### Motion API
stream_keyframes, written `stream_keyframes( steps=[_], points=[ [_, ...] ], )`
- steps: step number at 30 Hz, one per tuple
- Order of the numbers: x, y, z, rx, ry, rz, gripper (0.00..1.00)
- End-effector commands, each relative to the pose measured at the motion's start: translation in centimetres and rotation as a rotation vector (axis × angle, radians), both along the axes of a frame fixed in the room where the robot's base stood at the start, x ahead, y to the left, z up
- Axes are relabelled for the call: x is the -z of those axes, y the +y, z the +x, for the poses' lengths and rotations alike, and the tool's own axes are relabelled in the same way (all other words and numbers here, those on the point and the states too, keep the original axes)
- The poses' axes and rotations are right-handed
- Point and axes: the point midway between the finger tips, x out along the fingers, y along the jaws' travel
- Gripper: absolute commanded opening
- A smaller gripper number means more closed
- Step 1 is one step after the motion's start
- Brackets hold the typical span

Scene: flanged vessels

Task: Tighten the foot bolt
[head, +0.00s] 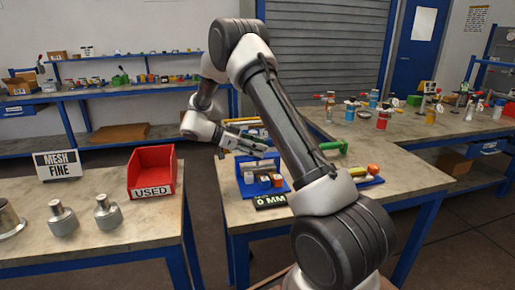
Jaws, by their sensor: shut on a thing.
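My gripper (252,138) is at the end of my bent-over arm, above the left part of the middle bench (222,185). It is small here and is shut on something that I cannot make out. A green handle-like thing (333,147) shows just right of my arm link; whether it joins what I hold is hidden behind the arm. A blue tray (240,185) with small blocks and cylinders lies below my gripper, with a dark "0 MM" sign (270,201) in front. I cannot pick out the foot bolt.
A red "USED" bin (152,173), a "MESH FINE" sign (56,164) and metal flanged parts (62,218) stand on the left bench. Several small vessels and valves (383,117) stand on the right bench. A gap separates the left and middle benches. Shelves line the back wall.

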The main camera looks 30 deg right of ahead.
Motion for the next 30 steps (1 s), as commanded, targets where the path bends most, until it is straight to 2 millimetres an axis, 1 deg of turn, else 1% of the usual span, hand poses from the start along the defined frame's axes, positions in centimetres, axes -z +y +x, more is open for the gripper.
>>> stream_keyframes(
  steps=[6,15,21,30],
  points=[
    [0.06,-0.11,0.08,0.206,0.0,0.0,0.14],
    [0.03,-0.11,0.06,0.441,-0.001,-0.001,0.14],
    [0.01,-0.06,0.04,0.545,-0.001,-0.001,0.14],
    [-0.03,-0.04,0.03,0.612,-0.001,-0.001,0.14]
  ],
)
